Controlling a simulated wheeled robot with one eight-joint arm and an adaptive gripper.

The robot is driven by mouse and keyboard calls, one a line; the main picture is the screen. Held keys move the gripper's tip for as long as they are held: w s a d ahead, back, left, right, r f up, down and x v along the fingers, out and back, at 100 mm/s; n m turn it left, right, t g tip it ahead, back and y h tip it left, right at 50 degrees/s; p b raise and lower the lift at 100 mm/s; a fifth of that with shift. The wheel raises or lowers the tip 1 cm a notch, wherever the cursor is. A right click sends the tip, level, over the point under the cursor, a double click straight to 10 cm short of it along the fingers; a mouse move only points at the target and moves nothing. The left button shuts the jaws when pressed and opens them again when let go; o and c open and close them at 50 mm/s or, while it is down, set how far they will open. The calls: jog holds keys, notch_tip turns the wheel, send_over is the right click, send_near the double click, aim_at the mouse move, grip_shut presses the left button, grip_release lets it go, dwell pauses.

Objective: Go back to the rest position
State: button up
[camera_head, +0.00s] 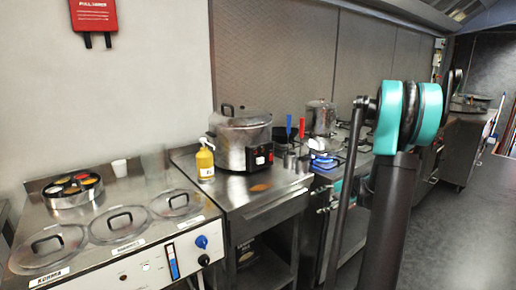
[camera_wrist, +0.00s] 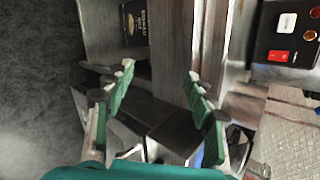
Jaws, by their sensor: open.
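My gripper (camera_wrist: 158,80) shows in the wrist view with its two green-padded fingers spread wide apart. Nothing is between the fingers. Beyond them are the steel counter's edge and the dark shelf space under it. In the head view my arm with teal joints rises at the right of centre, in front of the stove area; my gripper itself is not visible there.
A steel counter holds a large pot (camera_head: 240,140), a yellow bottle (camera_head: 205,160) and a spice tin (camera_head: 72,190). Lidded wells (camera_head: 118,224) are at the left. A smaller pot (camera_head: 320,118) stands further back. The floor (camera_head: 455,225) at the right is clear.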

jog(key=s+a+n+g+h, duration=0.1)
jog(key=s+a+n+h, duration=0.2)
jog(key=s, duration=0.4)
jog(key=s+a+n+g, duration=0.1)
jog(key=s+a+n, duration=0.25)
jog(key=s, duration=0.45)
jog(key=s+f+n+h, duration=0.2)
jog(key=s+n, duration=0.1)
jog(key=s, duration=0.5)
jog(key=s+f+n+h, duration=0.2)
jog(key=s+f+n, duration=0.1)
jog(key=s, duration=0.5)
jog(key=shift+s+a+h, duration=0.2)
jog(key=shift+s+h, duration=0.1)
jog(key=shift+s, duration=0.1)
